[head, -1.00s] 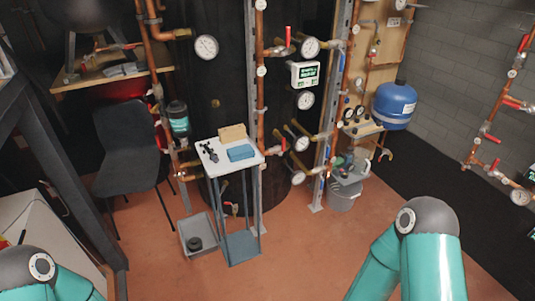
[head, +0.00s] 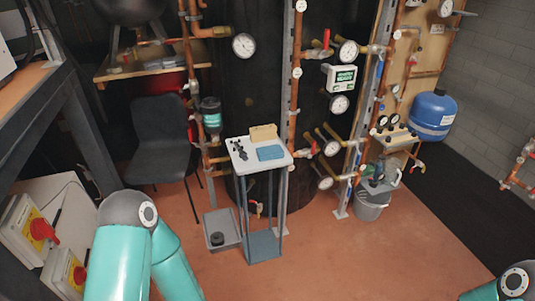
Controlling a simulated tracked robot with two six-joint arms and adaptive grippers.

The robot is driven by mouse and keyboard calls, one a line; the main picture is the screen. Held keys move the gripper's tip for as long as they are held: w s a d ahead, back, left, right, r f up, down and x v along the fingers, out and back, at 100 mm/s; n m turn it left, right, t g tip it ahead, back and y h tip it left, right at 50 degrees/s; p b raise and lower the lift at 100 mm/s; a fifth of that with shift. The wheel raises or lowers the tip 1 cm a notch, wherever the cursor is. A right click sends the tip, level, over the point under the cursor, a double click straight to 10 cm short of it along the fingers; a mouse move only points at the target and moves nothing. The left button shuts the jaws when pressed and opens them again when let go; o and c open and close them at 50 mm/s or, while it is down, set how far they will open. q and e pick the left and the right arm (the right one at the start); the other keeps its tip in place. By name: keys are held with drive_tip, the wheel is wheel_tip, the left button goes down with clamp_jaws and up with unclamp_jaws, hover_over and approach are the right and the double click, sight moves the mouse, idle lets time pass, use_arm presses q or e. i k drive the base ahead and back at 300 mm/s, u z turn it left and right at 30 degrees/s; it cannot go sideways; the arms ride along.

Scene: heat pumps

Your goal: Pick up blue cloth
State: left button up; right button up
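The blue cloth (head: 270,153) lies folded flat on the white top of a small stand (head: 282,163) in the middle of the head view. A tan block (head: 263,132) lies just behind it and a small black object (head: 238,149) lies to its left on the same top. My teal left arm rises at the lower left and a small part of my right arm shows at the lower right corner. Neither gripper can be seen, and nothing of mine touches the cloth.
A dark chair (head: 160,137) stands left of the stand. A grey tray (head: 222,228) sits on the floor beside it. Copper pipes with gauges and valves rise close behind. A grey bucket (head: 371,205) stands to the right. The reddish floor (head: 330,255) in front is clear.

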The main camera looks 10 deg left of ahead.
sight(273, 152)
drive_tip(key=z, duration=0.05)
drive_tip(key=i, duration=1.65)
drive_tip(key=u, duration=0.05)
